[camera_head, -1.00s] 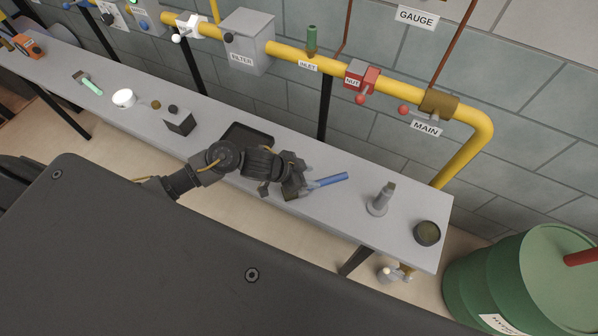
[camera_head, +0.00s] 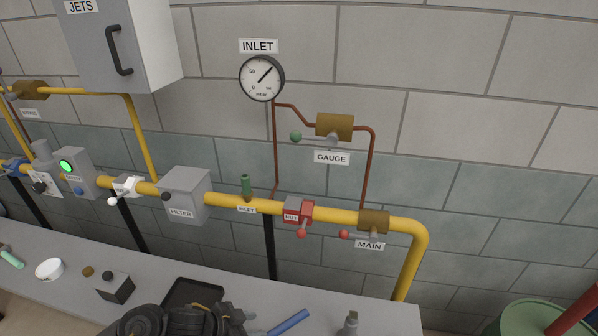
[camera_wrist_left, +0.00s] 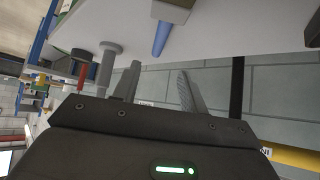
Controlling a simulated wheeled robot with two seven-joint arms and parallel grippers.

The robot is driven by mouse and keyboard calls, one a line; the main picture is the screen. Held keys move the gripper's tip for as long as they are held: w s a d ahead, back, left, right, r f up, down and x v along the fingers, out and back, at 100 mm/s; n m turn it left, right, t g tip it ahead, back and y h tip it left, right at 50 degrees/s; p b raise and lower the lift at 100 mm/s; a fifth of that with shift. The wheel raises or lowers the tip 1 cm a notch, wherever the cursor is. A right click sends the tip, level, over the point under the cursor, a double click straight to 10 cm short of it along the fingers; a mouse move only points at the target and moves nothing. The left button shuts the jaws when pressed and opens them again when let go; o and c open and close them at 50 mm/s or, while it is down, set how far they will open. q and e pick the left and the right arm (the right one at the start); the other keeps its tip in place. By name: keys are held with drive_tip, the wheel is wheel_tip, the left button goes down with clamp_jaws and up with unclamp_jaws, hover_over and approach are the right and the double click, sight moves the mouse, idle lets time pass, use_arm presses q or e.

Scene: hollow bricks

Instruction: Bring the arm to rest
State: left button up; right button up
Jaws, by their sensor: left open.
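My left arm shows at the bottom edge of the head view, over the grey bench. My left gripper (camera_head: 237,320) is partly cut off by the frame there, just left of a blue-handled tool (camera_head: 289,321). In the left wrist view the two fingers (camera_wrist_left: 157,84) stand apart with nothing between them. The blue handle (camera_wrist_left: 162,38) shows beyond the fingertips, clear of them. My right gripper is in neither view.
The bench (camera_head: 60,294) holds a black tray (camera_head: 193,292), a dark grey block (camera_head: 115,288), a white round dish (camera_head: 49,269) and a grey upright part (camera_head: 349,325). A yellow pipe (camera_head: 340,216) runs along the wall behind. A green drum (camera_head: 530,318) stands at right.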

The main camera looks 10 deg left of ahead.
use_arm(q)
drive_tip(key=shift+s+d, duration=0.1)
drive_tip(key=shift+d, duration=0.2)
drive_tip(key=s+a+n+g+y, duration=0.1)
drive_tip(key=s+a+n+y, duration=0.25)
drive_tip(key=s, duration=0.55)
drive_tip(key=s+a+n+g+y, duration=0.25)
drive_tip(key=s+a+n, duration=0.25)
drive_tip(key=s, duration=0.5)
wheel_tip(320, 180, down, 32)
drive_tip(key=s+b, duration=0.2)
drive_tip(key=b, duration=0.2)
drive_tip(key=s+a+f+m+g+b, duration=0.1)
drive_tip(key=s+a+f+b, duration=0.1)
drive_tip(key=s+f, duration=1.3)
drive_tip(key=shift+a+f+y, duration=0.15)
drive_tip(key=shift+f+y, duration=0.15)
drive_tip(key=shift+f, duration=0.15)
drive_tip(key=shift+s+g, duration=0.1)
drive_tip(key=shift+g, duration=0.15)
